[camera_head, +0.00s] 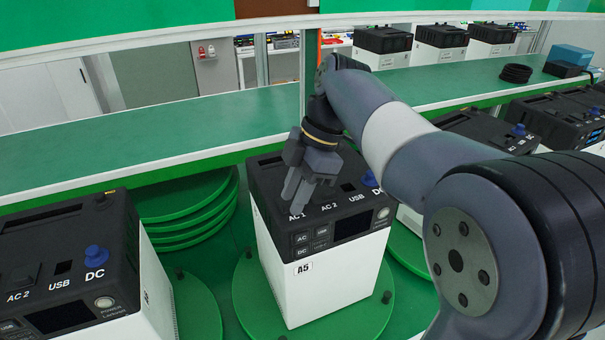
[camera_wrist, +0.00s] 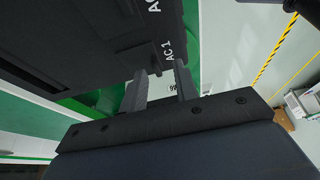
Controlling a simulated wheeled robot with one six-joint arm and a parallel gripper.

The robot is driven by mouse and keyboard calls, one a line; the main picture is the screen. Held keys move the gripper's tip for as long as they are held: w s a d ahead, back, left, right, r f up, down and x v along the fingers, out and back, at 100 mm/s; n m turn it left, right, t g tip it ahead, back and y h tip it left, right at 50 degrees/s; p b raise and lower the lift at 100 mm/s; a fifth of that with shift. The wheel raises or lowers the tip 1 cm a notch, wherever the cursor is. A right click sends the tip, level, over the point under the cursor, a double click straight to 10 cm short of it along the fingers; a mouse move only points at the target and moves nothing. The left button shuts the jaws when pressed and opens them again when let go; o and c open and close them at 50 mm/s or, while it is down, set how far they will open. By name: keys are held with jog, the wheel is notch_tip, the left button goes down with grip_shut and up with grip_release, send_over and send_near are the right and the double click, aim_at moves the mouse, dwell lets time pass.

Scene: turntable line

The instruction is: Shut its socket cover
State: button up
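The power station marked A5 (camera_head: 325,268) is a white box with a black top, standing upright on a green round turntable plate (camera_head: 250,300). Its top carries the labels AC 1, AC 2, USB and DC, with a blue cap (camera_head: 369,179) at DC. The USB opening shows dark. My gripper (camera_head: 292,203) points down at the AC 1 end of the top. In the wrist view the two fingers (camera_wrist: 161,74) are apart, with a gap and nothing clearly between them, beside the AC 1 label. My fingers and wrist hide the AC 1 socket and its cover; their state cannot be told.
A neighbouring power station (camera_head: 65,265) stands at the left, and more black-topped units (camera_head: 555,120) stand at the right. A long green shelf (camera_head: 150,145) runs behind A5, with a black coil (camera_head: 515,73) farther right. Stacked green plates (camera_head: 195,215) lie left of A5.

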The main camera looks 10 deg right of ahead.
jog(key=v, duration=1)
jog(key=x, duration=1)
jog(key=shift+s+a+f, duration=0.1)
jog(key=shift+f, duration=0.2)
jog(key=shift+w+a+p, duration=0.2)
jog(key=shift+w+p, duration=0.15)
jog(key=shift+w, duration=0.4)
jog(key=shift+r, duration=0.1)
